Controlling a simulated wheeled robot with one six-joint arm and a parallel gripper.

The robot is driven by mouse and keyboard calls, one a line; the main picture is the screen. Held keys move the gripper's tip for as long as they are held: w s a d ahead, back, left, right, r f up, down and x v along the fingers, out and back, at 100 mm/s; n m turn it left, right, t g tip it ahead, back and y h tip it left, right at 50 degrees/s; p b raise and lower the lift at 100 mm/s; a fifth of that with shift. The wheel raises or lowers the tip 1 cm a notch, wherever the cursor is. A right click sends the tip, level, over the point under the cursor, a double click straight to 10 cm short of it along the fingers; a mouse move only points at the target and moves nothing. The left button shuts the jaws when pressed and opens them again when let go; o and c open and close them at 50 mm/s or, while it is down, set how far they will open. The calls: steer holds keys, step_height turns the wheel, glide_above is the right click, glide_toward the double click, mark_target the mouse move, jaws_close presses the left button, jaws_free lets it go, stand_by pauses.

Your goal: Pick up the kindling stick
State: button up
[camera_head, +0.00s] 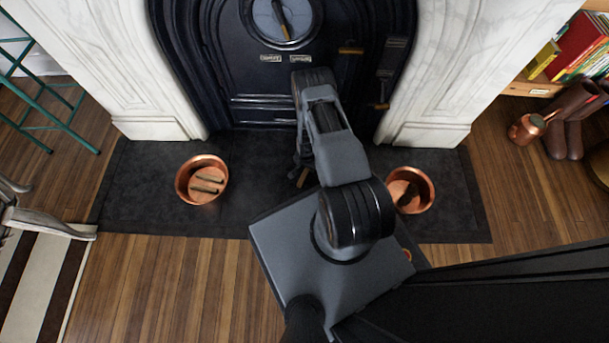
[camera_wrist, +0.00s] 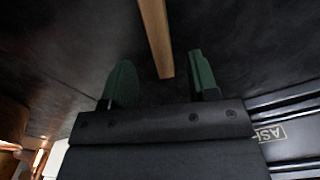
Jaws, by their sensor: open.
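A pale wooden kindling stick (camera_wrist: 156,38) lies on the dark hearth in the wrist view, running from the top edge down to between the two green fingers. My gripper (camera_wrist: 161,78) is open, one finger on each side of the stick's near end, with a gap on both sides. I cannot tell the remaining height above it. In the head view, my arm hides most of my gripper (camera_head: 303,164), and a small tan end of the stick (camera_head: 302,178) shows just below it on the hearth.
A copper pan (camera_head: 183,182) with a few sticks inside stands left on the hearth. Another copper pan (camera_head: 429,196) with dark contents stands right, partly behind my arm. The black stove front (camera_head: 265,112) rises close behind my gripper. The hearth between is clear.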

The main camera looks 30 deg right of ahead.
mark_target(306, 170)
step_height(306, 170, down, 4)
steer(key=shift+r+b, duration=0.1)
steer(key=shift+b, duration=0.8)
steer(key=c, duration=1)
steer(key=shift+r, duration=0.15)
